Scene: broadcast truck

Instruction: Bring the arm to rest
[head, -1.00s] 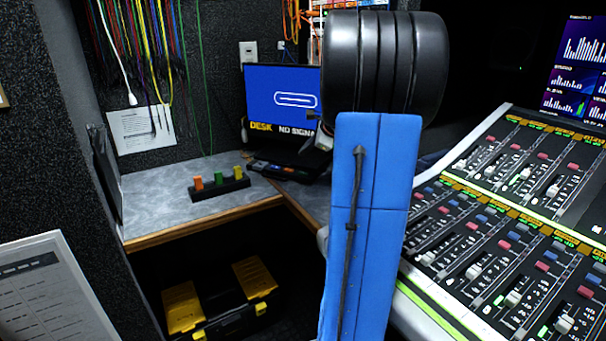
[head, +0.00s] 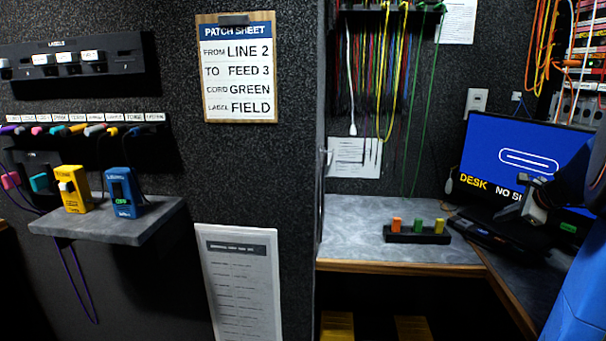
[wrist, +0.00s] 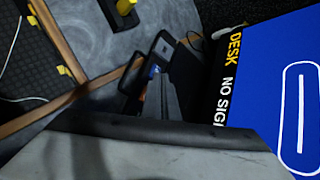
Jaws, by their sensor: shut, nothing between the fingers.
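My gripper (head: 535,205) is at the right of the head view, in front of the desk monitor (head: 522,160). In the wrist view my gripper (wrist: 163,95) is shut and empty, with its dark fingers together. My blue arm is at the right edge of the head view, mostly cut off. The monitor screen also fills the right of the wrist view (wrist: 270,85). Below the gripper in the head view is a dark device (head: 490,238) on the desk; I cannot tell whether they touch.
A grey corner desk (head: 352,232) holds a black block (head: 405,236) with orange, green and yellow pegs. At left, a wall shelf (head: 150,222) holds a yellow tester (head: 74,190) and a blue tester (head: 125,192). A patch sheet (head: 238,70) hangs on the wall. Cords hang behind the desk.

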